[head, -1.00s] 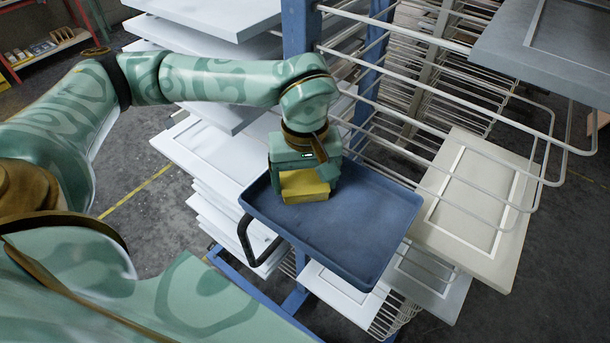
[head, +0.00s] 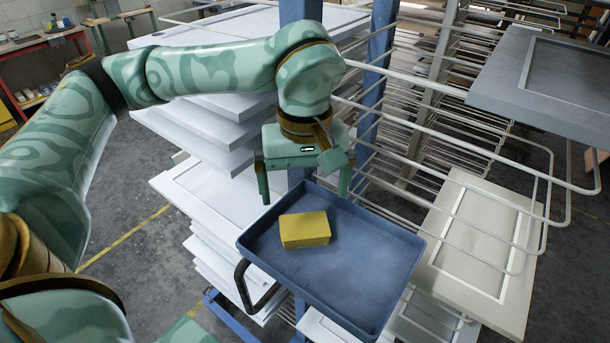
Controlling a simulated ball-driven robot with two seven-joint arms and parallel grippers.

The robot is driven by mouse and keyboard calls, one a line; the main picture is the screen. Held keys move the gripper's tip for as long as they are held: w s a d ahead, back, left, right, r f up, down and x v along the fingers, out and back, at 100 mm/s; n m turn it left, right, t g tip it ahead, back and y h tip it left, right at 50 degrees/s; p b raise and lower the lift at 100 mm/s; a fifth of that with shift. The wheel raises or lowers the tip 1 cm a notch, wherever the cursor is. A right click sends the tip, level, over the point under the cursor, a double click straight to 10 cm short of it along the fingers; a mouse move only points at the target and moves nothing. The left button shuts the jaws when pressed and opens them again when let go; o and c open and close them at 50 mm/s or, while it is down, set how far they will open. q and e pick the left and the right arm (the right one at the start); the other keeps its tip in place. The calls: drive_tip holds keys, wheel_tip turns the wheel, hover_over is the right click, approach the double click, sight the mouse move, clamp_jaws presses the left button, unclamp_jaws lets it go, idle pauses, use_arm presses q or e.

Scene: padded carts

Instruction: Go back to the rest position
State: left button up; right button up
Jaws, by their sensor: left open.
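My left gripper (head: 305,180) is open and empty above the back edge of a blue tray (head: 335,285). Its two fingers point down and are spread apart. A yellow block (head: 305,230) lies in the tray, toward its back left, just below and apart from the gripper. My left arm reaches in from the left over the white panels. My right gripper is not in view.
A rack with blue posts (head: 299,20) and wire shelves holds several white panels (head: 205,195) left of the tray. A beige panel (head: 480,245) and a grey panel (head: 550,85) jut out at right. A red-framed bench (head: 40,42) stands far left.

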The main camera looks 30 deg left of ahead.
use_arm(q)
wheel_tip(320, 180, up, 3)
idle(0.6)
